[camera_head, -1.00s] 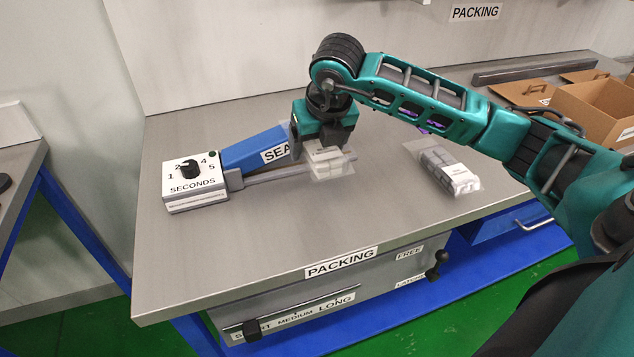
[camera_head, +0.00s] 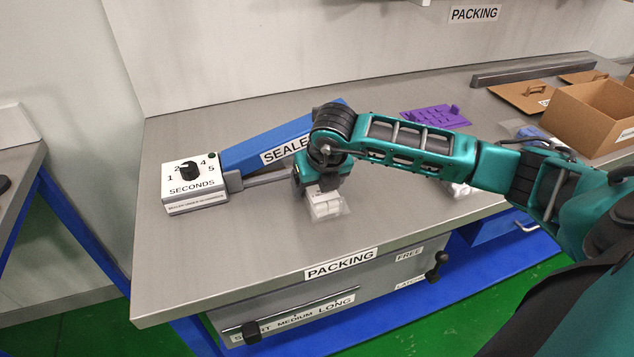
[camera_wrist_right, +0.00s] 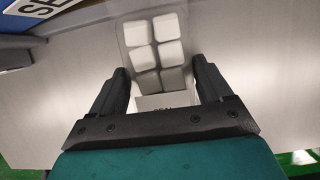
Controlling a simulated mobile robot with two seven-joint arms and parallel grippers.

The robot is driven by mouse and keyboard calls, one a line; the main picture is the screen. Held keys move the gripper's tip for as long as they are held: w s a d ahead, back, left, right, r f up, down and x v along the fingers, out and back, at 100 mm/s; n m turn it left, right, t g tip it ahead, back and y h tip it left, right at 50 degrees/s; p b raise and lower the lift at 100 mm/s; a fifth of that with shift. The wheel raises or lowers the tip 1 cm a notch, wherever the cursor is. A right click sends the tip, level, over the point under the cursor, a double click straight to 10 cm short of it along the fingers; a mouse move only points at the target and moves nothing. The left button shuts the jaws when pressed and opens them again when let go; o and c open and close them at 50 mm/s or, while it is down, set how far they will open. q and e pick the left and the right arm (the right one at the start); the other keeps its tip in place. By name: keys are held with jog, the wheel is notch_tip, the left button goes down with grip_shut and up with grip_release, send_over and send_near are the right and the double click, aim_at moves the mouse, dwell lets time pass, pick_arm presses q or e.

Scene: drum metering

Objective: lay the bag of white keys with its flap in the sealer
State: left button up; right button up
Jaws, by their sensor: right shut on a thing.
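The clear bag of white keys (camera_head: 326,205) is just in front of the sealer at the middle of the bench. It also shows in the right wrist view (camera_wrist_right: 155,45), with several white keys in it and a white label between the fingers. My right gripper (camera_head: 318,184) is shut on the bag and points down; its fingers show in the wrist view (camera_wrist_right: 160,85). The sealer has a blue arm (camera_head: 268,143) marked SEALER, a grey lower bar (camera_head: 266,178) and a white timer box (camera_head: 194,186). My right arm hides the sealer's right end. My left gripper is out of view.
Another bag (camera_head: 460,190) lies to the right, mostly hidden behind my arm. A purple rack (camera_head: 432,116) lies behind my arm. An open cardboard box (camera_head: 590,115) stands at the back right. The bench front (camera_head: 240,245) is clear.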

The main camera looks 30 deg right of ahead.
jog(key=o, duration=0.7)
jog(key=shift+f, duration=0.15)
jog(key=o, duration=0.4)
jog(key=shift+r, duration=0.45)
jog(key=v, duration=1.1)
jog(key=shift+s+r, duration=0.2)
jog(key=shift+s, duration=0.1)
jog(key=shift+a, duration=0.1)
